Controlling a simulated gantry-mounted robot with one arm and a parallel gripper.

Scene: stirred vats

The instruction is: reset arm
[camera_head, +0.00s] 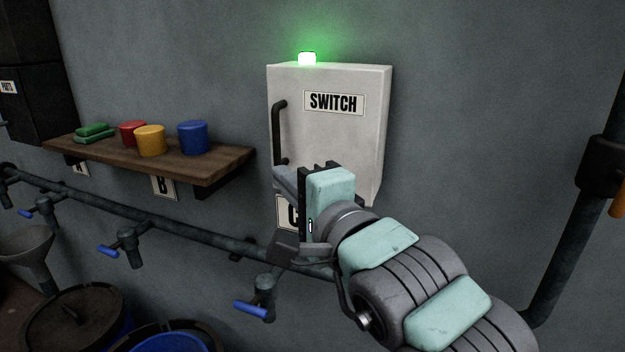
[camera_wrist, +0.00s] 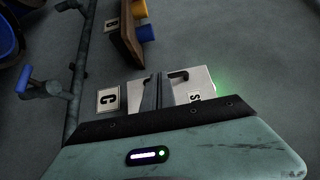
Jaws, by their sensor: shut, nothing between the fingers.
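My gripper (camera_head: 284,178) is in front of the lower left part of a closed white box marked SWITCH (camera_head: 345,125). It is shut and empty. Its shut fingers also show in the wrist view (camera_wrist: 152,92), with the switch box (camera_wrist: 192,85) behind them. The box has a dark handle (camera_head: 278,132) on its left side and a glowing green lamp (camera_head: 307,58) on top. I cannot tell whether my gripper touches the box. My arm hides the box's lower edge.
A wooden shelf (camera_head: 225,164) on the left holds a blue pot (camera_head: 193,137), a yellow pot (camera_head: 150,141), a red pot (camera_head: 131,131) and green blocks (camera_head: 94,133). A pipe (camera_head: 190,232) with blue-handled taps runs below. Vats (camera_head: 75,310) stand lower left.

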